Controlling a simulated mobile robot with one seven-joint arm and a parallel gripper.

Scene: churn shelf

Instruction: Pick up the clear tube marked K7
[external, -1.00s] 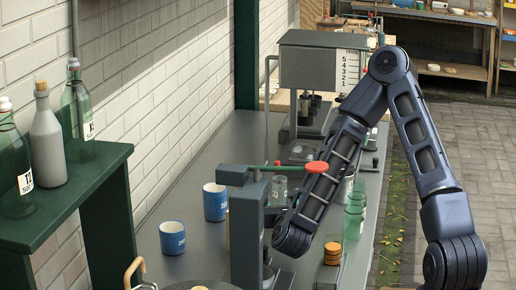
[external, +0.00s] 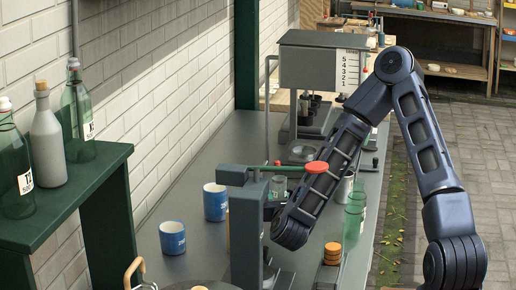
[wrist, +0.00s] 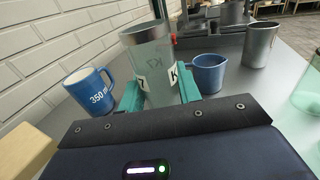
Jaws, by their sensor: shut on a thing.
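The tube's bottom is hidden behind the gripper body.
A blue mug (wrist: 90,91) marked 350 stands left of the tube, a blue cup (wrist: 208,73) close at its right. A grey metal cup (wrist: 260,45) and green glass (wrist: 310,92) stand further right. A press with a green lever (external: 285,168) stands close to my arm.

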